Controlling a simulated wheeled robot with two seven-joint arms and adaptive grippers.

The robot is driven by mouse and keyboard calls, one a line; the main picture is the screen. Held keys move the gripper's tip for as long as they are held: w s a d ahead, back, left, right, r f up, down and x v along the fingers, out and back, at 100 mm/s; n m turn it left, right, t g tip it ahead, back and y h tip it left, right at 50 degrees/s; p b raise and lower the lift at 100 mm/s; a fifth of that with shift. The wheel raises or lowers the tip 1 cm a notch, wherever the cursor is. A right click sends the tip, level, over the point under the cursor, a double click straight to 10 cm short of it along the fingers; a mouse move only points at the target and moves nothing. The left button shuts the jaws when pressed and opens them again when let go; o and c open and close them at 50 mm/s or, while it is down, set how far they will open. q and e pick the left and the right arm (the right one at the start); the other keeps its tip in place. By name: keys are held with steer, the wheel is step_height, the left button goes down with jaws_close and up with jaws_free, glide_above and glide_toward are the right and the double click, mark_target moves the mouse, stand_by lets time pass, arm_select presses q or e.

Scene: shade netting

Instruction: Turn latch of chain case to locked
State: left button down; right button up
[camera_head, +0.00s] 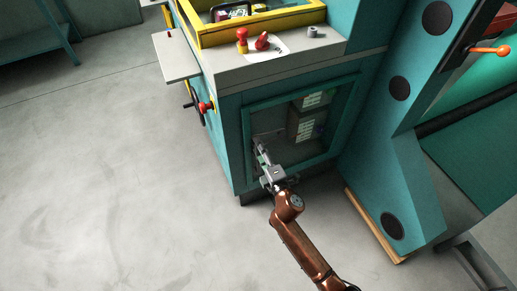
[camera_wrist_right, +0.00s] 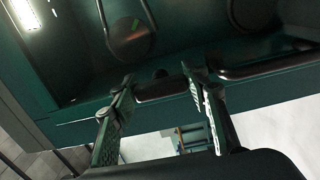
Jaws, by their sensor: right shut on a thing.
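The chain case (camera_head: 247,122) appears to be the teal, framed recess in the front of the machine cabinet; its label is not readable. My right gripper (camera_head: 261,150) reaches in at the recess's lower left corner. In the right wrist view, the two fingers of my right gripper (camera_wrist_right: 158,80) stand apart with a dark bar (camera_wrist_right: 160,90) between them. The gripper is shut on this bar, which looks like the latch handle. A small dark knob sits just beyond the bar. The latch's angle and any locked mark cannot be made out. My left gripper is out of view.
A red-and-black handwheel (camera_head: 203,106) sticks out of the cabinet's left side, below a pale side shelf (camera_head: 176,57). A red knob (camera_head: 242,40) stands on the worktop. A teal slanted column (camera_head: 385,140) rises at right. Floor at left is clear.

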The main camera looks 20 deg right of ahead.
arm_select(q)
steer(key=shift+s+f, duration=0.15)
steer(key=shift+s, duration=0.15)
arm_select(e)
steer(key=shift+f, duration=0.1)
steer(key=o, duration=1.2)
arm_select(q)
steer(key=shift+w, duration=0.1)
arm_select(e)
steer(key=s, duration=1.2)
steer(key=shift+d, duration=0.2)
